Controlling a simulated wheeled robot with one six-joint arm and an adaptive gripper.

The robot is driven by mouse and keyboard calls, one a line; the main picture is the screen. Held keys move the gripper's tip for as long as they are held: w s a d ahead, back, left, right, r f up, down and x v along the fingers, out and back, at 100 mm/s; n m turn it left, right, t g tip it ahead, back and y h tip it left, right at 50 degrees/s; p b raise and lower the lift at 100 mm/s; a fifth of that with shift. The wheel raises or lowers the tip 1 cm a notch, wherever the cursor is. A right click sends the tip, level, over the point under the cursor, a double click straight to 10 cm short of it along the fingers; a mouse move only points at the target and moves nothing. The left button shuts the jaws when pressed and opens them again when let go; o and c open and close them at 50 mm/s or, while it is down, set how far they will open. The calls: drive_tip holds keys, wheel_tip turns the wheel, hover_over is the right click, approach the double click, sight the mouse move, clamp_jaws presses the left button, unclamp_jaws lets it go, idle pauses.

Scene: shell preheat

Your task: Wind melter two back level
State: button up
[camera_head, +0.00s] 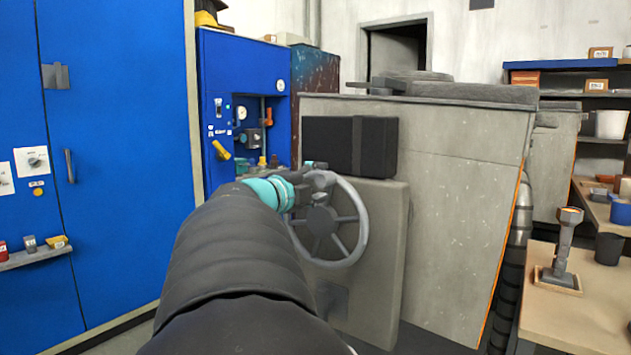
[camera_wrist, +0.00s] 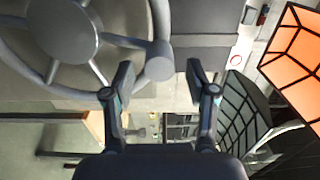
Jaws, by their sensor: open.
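A grey spoked handwheel (camera_head: 347,250) is on the front box of a large grey melter (camera_head: 455,205), whose body stands tilted; no number on it can be read. My gripper (camera_head: 318,180) is at the wheel's upper left rim, partly hidden by my arm. In the wrist view the wheel (camera_wrist: 70,30) fills the upper left. A round crank handle (camera_wrist: 159,62) on its rim lies between the tips of my open gripper (camera_wrist: 161,67). A gap shows on the right side; contact on the left cannot be told.
A black box (camera_head: 349,146) sits just above the wheel. A second grey melter (camera_head: 556,160) stands behind at right. A wooden bench (camera_head: 570,320) with a torch-like tool (camera_head: 566,245) is at the right. Blue cabinets (camera_head: 120,130) line the left.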

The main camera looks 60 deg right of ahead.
drive_tip(key=w+a, duration=0.1)
drive_tip(key=a, duration=0.7)
drive_tip(key=shift+a, duration=0.35)
